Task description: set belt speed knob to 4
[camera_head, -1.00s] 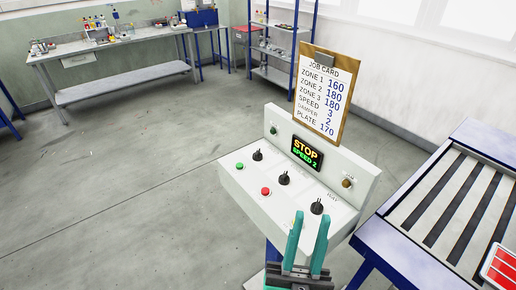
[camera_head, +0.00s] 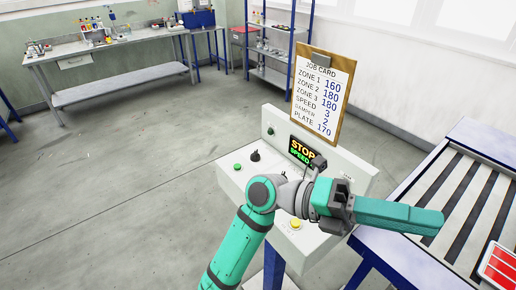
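The control panel (camera_head: 232,178) is a pale sloped box with a raised back. A black knob (camera_head: 255,155) shows at its left; my arm hides the middle and right knobs. The knob labels are too small to read. The display (camera_head: 301,150) reads STOP in yellow above a green SPEED line, whose number is covered. My gripper (camera_head: 436,221) points right, its teal fingers beyond the panel's right end, over the blue-framed table. The fingers overlap from this side, so their opening is unclear; nothing shows held at their tips.
A job card (camera_head: 323,95) on a clipboard behind the panel lists speed 3. A green button (camera_head: 237,167) and a yellow button (camera_head: 296,224) sit on the panel. The blue-framed slatted table (camera_head: 470,205) stands right, with a red object (camera_head: 499,268). Open floor lies left.

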